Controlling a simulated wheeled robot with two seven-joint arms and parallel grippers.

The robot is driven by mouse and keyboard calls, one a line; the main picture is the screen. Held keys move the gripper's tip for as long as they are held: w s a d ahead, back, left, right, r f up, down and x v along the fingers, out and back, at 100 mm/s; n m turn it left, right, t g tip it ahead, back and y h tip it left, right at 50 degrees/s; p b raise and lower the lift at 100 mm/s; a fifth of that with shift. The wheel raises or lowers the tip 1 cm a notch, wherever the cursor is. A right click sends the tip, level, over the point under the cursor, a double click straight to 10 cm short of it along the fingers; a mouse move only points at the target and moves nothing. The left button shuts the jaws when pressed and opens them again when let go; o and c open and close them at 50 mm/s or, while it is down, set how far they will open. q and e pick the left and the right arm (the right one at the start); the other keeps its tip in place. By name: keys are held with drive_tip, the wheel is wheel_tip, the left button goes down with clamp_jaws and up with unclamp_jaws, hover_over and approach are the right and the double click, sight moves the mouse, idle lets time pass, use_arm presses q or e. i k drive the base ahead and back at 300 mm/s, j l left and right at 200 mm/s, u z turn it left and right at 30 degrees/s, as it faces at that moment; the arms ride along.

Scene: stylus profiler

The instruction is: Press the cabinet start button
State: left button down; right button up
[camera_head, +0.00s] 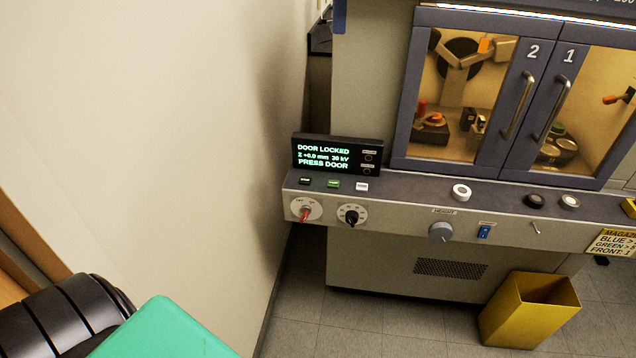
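The cabinet (365,120) stands at the centre and right, with a sloped front ledge. A row of three small push buttons sits on the ledge below the display: a black button (305,180), a green button (333,184) and a white button (362,187). Their labels are too small to read. The black display (337,156) shows green text: "DOOR LOCKED", a Z and kV line, and "PRESS DOOR". The two glazed doors, marked 2 (465,95) and 1 (590,100), look shut. Neither of my grippers is in view.
A red-handled rotary switch (305,210), a black dial (351,216), a grey knob (440,232) and a blue switch (485,231) line the front panel. White and black rings lie on the ledge. A yellow bin (528,312) stands on the floor. A wall (180,130) rises at left.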

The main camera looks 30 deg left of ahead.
sight(331, 183)
drive_tip(key=i+l+u, duration=0.1)
drive_tip(key=u, duration=0.3)
drive_tip(key=i+l+u, duration=0.1)
drive_tip(key=u, duration=0.3)
drive_tip(key=i+l+u, duration=0.2)
drive_tip(key=u, duration=0.2)
drive_tip(key=l+u, duration=0.15)
drive_tip(key=u, duration=0.25)
drive_tip(key=i+l+u, duration=0.1)
drive_tip(key=l, duration=0.45)
drive_tip(key=i+l+u, duration=0.1)
drive_tip(key=l, duration=0.45)
drive_tip(key=i+l+u, duration=0.15)
drive_tip(key=l, duration=0.4)
drive_tip(key=i+l+u, duration=0.1)
drive_tip(key=l, duration=0.5)
